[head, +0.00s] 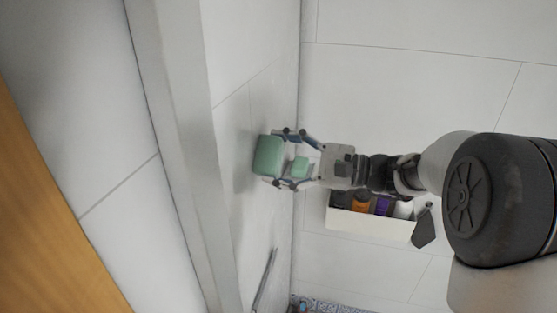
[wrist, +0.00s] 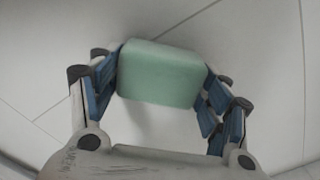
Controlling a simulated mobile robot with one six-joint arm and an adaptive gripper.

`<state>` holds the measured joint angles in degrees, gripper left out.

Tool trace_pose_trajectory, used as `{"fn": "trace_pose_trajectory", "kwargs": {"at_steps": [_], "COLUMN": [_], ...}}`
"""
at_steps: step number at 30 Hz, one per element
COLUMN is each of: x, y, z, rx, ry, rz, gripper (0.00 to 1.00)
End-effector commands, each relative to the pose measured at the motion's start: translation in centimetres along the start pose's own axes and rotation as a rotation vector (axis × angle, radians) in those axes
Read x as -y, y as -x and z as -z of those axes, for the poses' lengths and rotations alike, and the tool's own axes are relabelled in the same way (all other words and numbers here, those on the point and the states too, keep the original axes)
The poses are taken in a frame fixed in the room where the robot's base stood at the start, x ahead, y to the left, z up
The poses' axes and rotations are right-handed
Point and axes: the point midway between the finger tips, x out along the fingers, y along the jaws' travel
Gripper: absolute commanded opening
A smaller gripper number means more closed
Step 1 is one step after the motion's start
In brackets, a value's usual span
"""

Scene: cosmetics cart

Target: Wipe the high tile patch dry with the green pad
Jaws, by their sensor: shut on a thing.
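The green pad (head: 268,156) is held in my gripper (head: 287,156), up against or very close to the tiled wall (head: 232,140) at the left of the head view. I cannot tell whether it touches the tile. In the wrist view, the green pad (wrist: 160,74) sits between the two blue-lined fingers of my gripper (wrist: 160,85), with pale tile behind it. A smaller green part shows between the fingers in the head view. No clear wet patch can be made out on the tiles.
A white wall shelf (head: 370,223) with several bottles is below my arm on the back wall. A grey metal bar (head: 264,280) is on the left wall, lower down. A pale vertical edge (head: 180,150) and an orange-brown panel (head: 45,220) are at far left.

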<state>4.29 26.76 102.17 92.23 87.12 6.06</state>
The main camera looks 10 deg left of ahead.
Motion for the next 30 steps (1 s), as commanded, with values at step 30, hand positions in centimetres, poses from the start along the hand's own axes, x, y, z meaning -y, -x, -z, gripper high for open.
{"fn": "trace_pose_trajectory", "kwargs": {"at_steps": [30], "x": [4.7], "y": [-0.1], "z": [4.6], "rx": [0.0], "ry": [0.001], "rz": [0.0], "gripper": [0.51]}}
